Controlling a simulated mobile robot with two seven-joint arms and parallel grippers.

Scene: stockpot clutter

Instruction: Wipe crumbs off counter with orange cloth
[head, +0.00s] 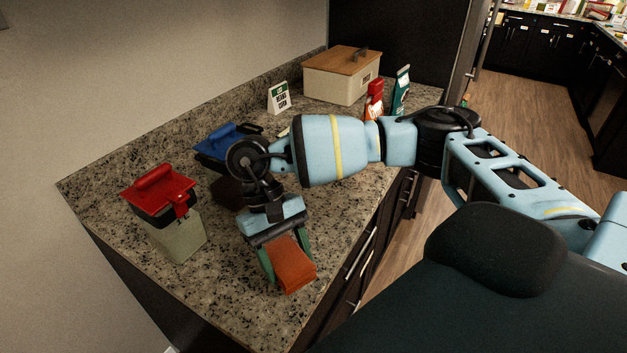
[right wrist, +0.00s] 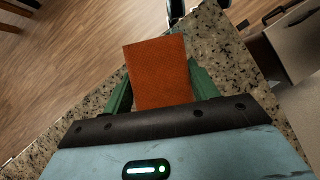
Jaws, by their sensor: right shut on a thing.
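The orange cloth (head: 290,265) is a flat folded rectangle. My right gripper (head: 284,262) is shut on it and holds it over the front part of the speckled granite counter (head: 215,290). In the right wrist view the cloth (right wrist: 159,72) sits between the two green fingers of the right gripper (right wrist: 155,90), above the counter (right wrist: 90,123) near its edge. I cannot tell whether the cloth touches the counter. No crumbs can be made out in either view. My left gripper is not in view.
A container with a red lid (head: 165,195) stands left of the gripper. A blue-lidded container (head: 225,145) is behind, partly hidden by my arm. A wooden-lidded box (head: 340,75), a white sign-like item (head: 278,97), a red bottle (head: 374,100) and a teal package (head: 401,91) stand farther back.

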